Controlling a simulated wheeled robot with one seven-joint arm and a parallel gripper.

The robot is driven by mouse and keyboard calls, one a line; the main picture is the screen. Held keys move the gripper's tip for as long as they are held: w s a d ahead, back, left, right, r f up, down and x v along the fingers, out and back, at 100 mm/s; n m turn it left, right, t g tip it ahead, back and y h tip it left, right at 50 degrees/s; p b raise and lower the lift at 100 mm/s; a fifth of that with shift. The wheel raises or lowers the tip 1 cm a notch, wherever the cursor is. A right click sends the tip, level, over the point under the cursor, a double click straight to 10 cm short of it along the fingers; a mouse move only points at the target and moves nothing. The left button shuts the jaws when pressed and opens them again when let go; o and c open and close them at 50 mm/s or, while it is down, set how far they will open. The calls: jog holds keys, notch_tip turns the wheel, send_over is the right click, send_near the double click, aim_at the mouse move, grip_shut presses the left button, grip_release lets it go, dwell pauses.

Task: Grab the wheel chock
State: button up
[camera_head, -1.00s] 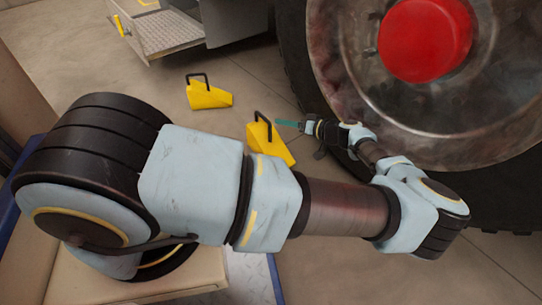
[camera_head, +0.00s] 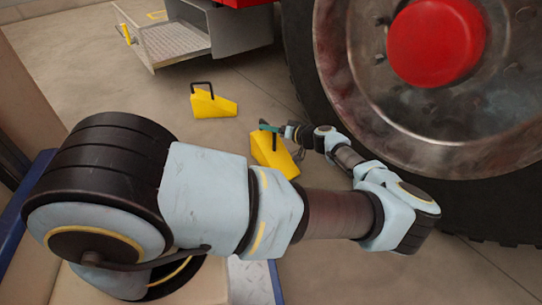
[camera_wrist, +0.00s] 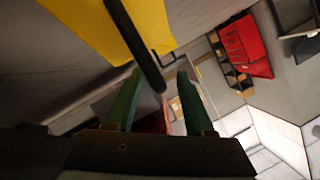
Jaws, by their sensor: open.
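A yellow wheel chock (camera_head: 272,153) with a black handle stands on the floor beside the big wheel in the head view. A second yellow chock (camera_head: 212,104) with a black handle stands farther back to the left. My gripper (camera_head: 270,128) is at the top of the nearer chock, by its handle. In the wrist view my gripper (camera_wrist: 158,90) is open, with two green fingers apart. The black handle (camera_wrist: 137,45) runs down from the top edge, and its lower end shows between the fingertips. The yellow body (camera_wrist: 110,25) is behind it. I cannot tell whether the fingers touch the handle.
A large tyre with a grey rim and red hub (camera_head: 437,42) stands close on the right of my forearm. A metal step (camera_head: 175,40) is at the back left. Open floor (camera_head: 105,75) lies around the farther chock.

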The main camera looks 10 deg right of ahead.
grip_shut()
dwell(0.4)
dwell(0.9)
jog(key=shift+w+r, duration=0.1)
jog(key=shift+r, duration=0.05)
